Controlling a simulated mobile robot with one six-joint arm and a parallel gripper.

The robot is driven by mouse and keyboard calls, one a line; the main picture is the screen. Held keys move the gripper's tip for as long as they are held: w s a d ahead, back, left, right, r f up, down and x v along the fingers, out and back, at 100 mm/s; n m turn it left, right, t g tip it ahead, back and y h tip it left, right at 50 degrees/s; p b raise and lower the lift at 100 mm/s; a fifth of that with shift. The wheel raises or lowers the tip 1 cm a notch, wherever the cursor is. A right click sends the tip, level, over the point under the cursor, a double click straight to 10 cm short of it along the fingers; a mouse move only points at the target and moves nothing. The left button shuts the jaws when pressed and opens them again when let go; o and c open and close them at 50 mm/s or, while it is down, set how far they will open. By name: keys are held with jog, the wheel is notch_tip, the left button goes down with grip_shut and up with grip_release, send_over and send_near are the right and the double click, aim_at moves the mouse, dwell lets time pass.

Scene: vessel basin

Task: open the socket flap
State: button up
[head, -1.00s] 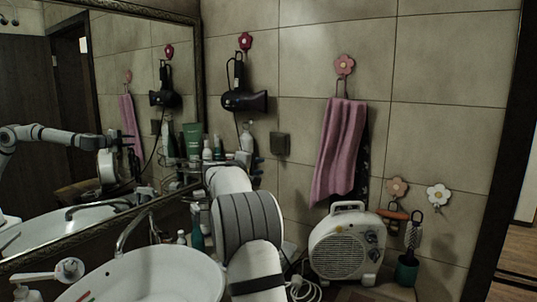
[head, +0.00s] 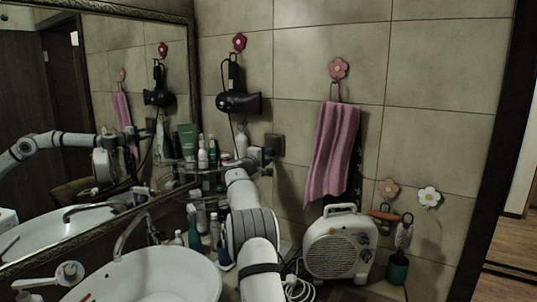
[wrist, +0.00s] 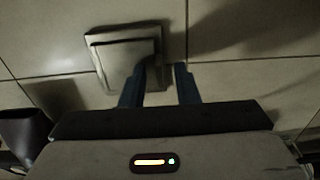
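The wall socket (head: 276,143) is a small dark square on the tiled wall, right of the hair dryer. In the wrist view its square flap (wrist: 124,62) lies flat over the plate and looks shut. My gripper (wrist: 160,78) is open, with two blue fingers apart and nothing between them. The left finger overlaps the lower right edge of the socket in the picture; I cannot tell whether it touches. In the head view my gripper (head: 264,156) is at the socket's lower left and small.
A black hair dryer (head: 238,102) hangs left of the socket. A glass shelf with bottles (head: 203,155) is beside my arm. A pink towel (head: 332,150) hangs to the right, above a white fan heater (head: 340,247). The wall between socket and towel is bare.

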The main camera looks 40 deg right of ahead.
grip_shut()
dwell(0.3)
dwell(0.3)
